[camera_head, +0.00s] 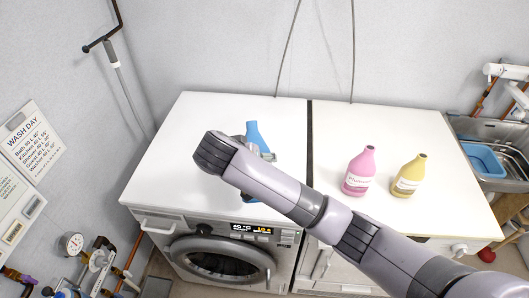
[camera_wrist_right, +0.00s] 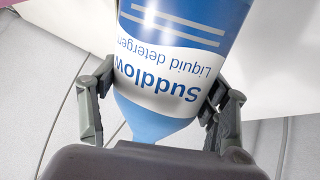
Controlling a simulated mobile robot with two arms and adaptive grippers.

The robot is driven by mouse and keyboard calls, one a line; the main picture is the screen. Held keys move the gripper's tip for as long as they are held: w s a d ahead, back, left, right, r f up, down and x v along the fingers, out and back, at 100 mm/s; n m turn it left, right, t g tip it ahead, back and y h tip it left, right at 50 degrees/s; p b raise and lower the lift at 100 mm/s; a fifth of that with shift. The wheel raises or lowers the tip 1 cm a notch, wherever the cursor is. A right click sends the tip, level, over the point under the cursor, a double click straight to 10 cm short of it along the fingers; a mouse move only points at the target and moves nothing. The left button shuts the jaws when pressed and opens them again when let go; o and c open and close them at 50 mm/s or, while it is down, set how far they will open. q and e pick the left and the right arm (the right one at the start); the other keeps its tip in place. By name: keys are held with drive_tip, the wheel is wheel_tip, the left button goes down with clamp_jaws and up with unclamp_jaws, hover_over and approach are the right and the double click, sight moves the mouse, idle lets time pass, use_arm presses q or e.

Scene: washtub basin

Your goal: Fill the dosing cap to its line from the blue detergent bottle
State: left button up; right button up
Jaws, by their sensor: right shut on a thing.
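The blue detergent bottle (camera_head: 253,132) is at the washing machine's white top in the head view, mostly hidden behind my right arm. My right gripper (camera_head: 266,154) is shut on it. In the right wrist view the bottle (camera_wrist_right: 185,60) shows its white label upside down, and its narrowing blue end points toward the gripper's palm. The fingers (camera_wrist_right: 158,98) stand on either side of it. A small blue patch (camera_head: 250,199) shows below my arm; I cannot tell whether it is bottle or cap. I cannot make out the dosing cap. My left gripper is out of view.
A pink bottle (camera_head: 359,172) and a yellow bottle (camera_head: 408,176) stand on the right-hand white top (camera_head: 385,126). A metal sink with a blue basin (camera_head: 484,160) is at far right. The left part of the washing machine top (camera_head: 185,140) is clear.

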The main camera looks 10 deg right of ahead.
drive_tip(key=s+d+f+m+p, duration=0.1)
drive_tip(key=s+d+f, duration=0.1)
drive_tip(key=f, duration=0.2)
drive_tip(key=s+d+f+m+h+p, duration=0.1)
drive_tip(key=s+d+f, duration=0.2)
drive_tip(key=f, duration=0.1)
drive_tip(key=s+d+f+g+p, duration=0.1)
drive_tip(key=s+d+f, duration=0.1)
drive_tip(key=d+f, duration=0.1)
drive_tip(key=shift+s+d+f+m+h, duration=0.1)
drive_tip(key=shift+s+f+m+h, duration=0.15)
drive_tip(key=shift+f+m, duration=0.2)
drive_tip(key=shift+d+f, duration=0.1)
drive_tip(key=shift+d, duration=0.15)
drive_tip(key=shift+w+d+r+t+h+b, duration=0.1)
drive_tip(key=shift+w+r+t+h+b, duration=0.25)
drive_tip(key=shift+t+b, duration=0.65)
drive_tip(key=shift+w+r+m+b, duration=0.25)
drive_tip(key=shift+r+b, duration=0.25)
drive_tip(key=shift+b, duration=0.3)
drive_tip(key=shift+w+d+r+t+h, duration=0.15)
drive_tip(key=shift+r+t+h, duration=0.15)
drive_tip(key=shift+r+t, duration=0.15)
